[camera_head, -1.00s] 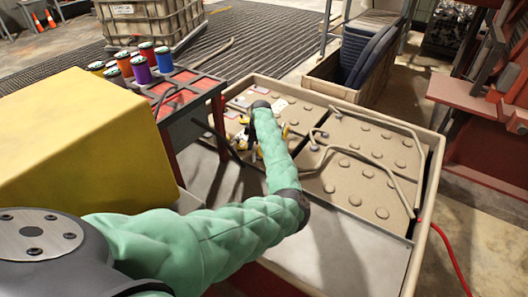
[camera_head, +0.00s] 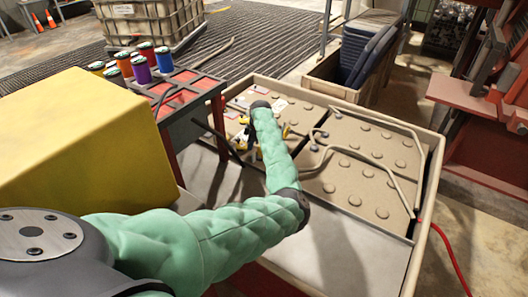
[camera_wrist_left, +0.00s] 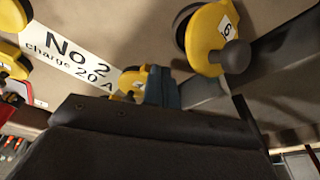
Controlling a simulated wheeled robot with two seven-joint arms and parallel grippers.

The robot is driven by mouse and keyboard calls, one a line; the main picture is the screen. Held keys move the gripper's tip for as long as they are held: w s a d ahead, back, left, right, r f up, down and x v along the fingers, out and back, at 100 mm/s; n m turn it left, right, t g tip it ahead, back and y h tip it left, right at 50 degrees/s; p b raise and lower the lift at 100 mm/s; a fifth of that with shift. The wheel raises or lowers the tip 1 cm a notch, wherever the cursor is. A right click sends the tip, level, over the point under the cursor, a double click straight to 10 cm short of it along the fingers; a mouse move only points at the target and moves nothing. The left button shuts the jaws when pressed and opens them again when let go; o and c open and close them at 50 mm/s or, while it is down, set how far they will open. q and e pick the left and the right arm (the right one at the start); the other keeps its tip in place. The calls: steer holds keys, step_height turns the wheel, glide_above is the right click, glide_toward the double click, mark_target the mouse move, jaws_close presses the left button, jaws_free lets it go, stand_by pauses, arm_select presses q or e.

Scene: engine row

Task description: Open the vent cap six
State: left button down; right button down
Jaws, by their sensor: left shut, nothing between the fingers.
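A yellow vent cap marked 6 (camera_wrist_left: 207,40) is at the top of the left wrist view, with a dark rounded knob and a dark round part at its left side. I cannot tell whether it stands open. My left gripper shows in the left wrist view (camera_wrist_left: 163,88) with its fingers shut and empty, below and left of cap six. Another yellow cap (camera_wrist_left: 130,82) is partly hidden behind the fingers. In the head view my green left arm reaches over the tan battery case, and its wrist hides much of the gripper and the caps. My right gripper is not in view.
A label reading "No 2 charge 20 A" (camera_wrist_left: 70,55) lies beside the caps. The battery case (camera_head: 437,160) has bent pipes and round studs on top. A yellow box (camera_head: 80,130) and a stand with colored cans (camera_head: 162,62) are at the left.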

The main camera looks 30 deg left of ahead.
mark_target(256, 154)
arm_select(q)
steer(key=shift+d, duration=0.2)
steer(key=shift+s+d+p, duration=0.1)
steer(key=shift+d+p, duration=0.6)
steer(key=shift+d, duration=0.35)
steer(key=shift+d+p, duration=0.3)
steer(key=shift+d, duration=0.7)
steer(key=shift+s+d+p, duration=0.1)
steer(key=shift+d+p, duration=0.4)
steer(key=shift+d, duration=0.35)
steer(key=shift+r, duration=0.15)
step_height(256, 154, up, 7)
steer(key=a+p, duration=0.2)
steer(key=p, duration=0.3)
steer(key=shift+a, duration=0.25)
